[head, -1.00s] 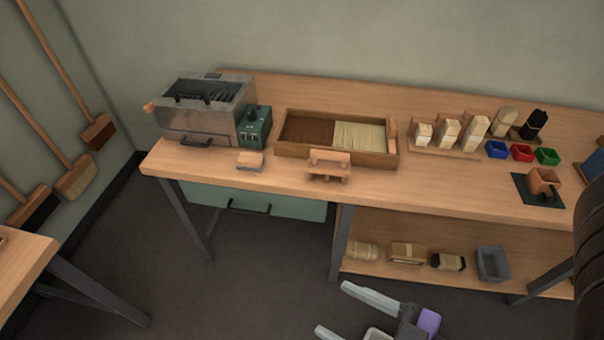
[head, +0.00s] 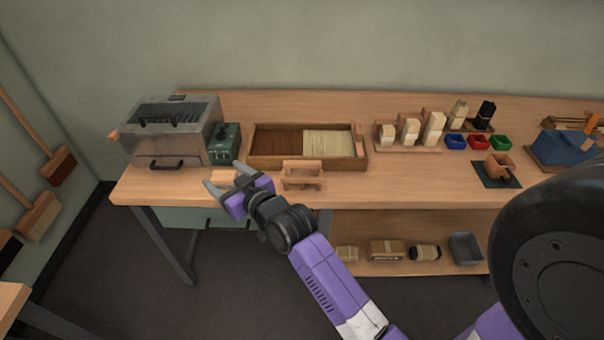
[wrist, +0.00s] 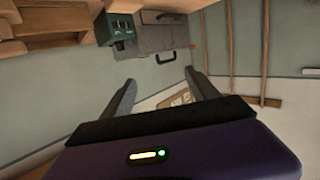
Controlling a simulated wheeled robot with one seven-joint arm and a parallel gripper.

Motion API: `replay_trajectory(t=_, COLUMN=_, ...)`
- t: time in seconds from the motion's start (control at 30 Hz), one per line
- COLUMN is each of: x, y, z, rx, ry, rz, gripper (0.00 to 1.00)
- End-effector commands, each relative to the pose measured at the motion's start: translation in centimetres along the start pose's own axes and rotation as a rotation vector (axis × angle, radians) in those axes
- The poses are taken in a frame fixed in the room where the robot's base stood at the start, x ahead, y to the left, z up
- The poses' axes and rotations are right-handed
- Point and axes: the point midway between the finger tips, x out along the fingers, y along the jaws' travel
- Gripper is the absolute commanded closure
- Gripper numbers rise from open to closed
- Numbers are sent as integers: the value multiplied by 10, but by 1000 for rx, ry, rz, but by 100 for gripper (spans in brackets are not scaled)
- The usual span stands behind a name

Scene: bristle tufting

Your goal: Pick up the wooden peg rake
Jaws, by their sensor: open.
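The wooden piece (head: 302,175) that I take for the peg rake stands on the workbench, just in front of the divided wooden tray. It is pale wood with a raised crossbar; its pegs are too small to make out. My gripper (head: 228,178) is open and empty at the bench's front edge, to the left of the rake and apart from it. In the wrist view, my gripper's fingers (wrist: 159,76) are spread with nothing between them. Wooden shapes show at that view's top left, but I cannot tell whether the rake is among them.
A metal machine (head: 172,132) and a green control box (head: 225,143) stand behind my gripper. The tray (head: 305,163) holds brown and cream bristles. A small block (head: 223,174) lies close to my fingers. Bristle blocks and coloured bins (head: 480,142) stand to the right.

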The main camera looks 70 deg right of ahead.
Motion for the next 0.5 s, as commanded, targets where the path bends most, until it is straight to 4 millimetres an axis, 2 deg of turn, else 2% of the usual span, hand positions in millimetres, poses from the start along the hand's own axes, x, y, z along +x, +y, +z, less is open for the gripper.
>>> replay_trajectory(t=0.03, x=21, y=17, z=-9, rx=-33, ry=-25, rz=7, gripper=31)
replay_trajectory(t=0.1, x=46, y=37, z=-13, rx=-82, ry=-83, rz=4, gripper=31)
replay_trajectory(t=0.17, x=64, y=56, z=-17, rx=-131, ry=-140, rz=-1, gripper=31)
replay_trajectory(t=0.3, x=95, y=108, z=-20, rx=-254, ry=-306, rz=-21, gripper=31)
replay_trajectory(t=0.4, x=103, y=149, z=-17, rx=-354, ry=-463, rz=-50, gripper=31)
replay_trajectory(t=0.5, x=96, y=192, z=-7, rx=-454, ry=-665, rz=-106, gripper=31)
